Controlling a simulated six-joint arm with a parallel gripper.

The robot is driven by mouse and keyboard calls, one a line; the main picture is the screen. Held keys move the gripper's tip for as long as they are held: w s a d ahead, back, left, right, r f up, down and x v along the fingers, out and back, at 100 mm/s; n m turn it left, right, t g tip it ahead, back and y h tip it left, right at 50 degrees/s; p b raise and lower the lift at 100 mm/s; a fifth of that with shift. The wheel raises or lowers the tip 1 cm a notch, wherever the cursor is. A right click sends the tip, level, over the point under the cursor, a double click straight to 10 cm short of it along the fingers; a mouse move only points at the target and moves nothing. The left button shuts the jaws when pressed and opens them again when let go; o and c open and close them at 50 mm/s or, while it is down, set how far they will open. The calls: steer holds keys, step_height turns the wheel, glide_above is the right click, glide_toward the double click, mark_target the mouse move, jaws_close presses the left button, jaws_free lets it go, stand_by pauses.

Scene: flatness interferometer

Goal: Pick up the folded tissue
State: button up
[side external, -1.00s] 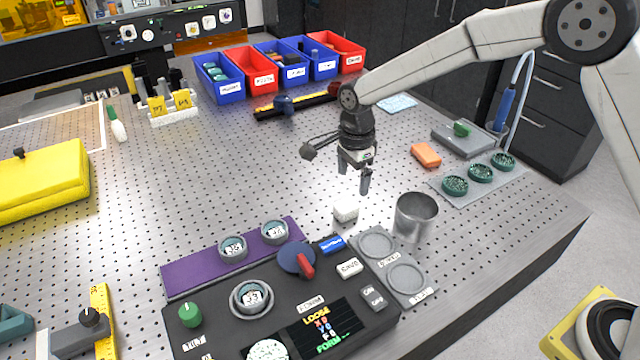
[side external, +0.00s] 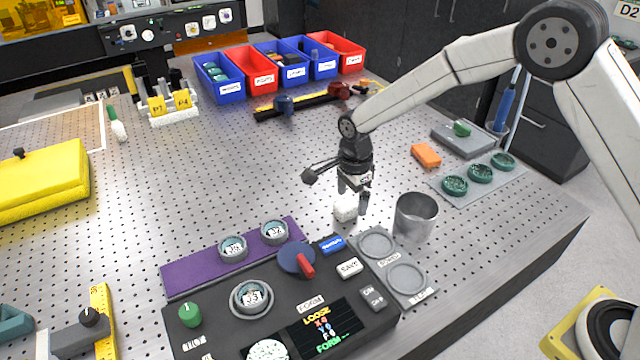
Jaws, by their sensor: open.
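The folded tissue appears to be the small white bundle (side external: 345,211) on the perforated metal table, just behind the control panel and left of a metal cup (side external: 416,216). My gripper (side external: 352,200) is open and points down right at the tissue. One finger shows at the tissue's right side and the other above and behind it. I cannot tell whether either finger touches the tissue. Nothing is held.
The cup stands close to the right of my gripper. The dark control panel (side external: 375,322) with knobs and a grey two-ring tray (side external: 403,279) lie in front. An orange block (side external: 426,155) lies behind right.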

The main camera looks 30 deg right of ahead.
steer(key=shift+f, duration=1.15)
jaws_close()
steer(key=shift+r, duration=0.15)
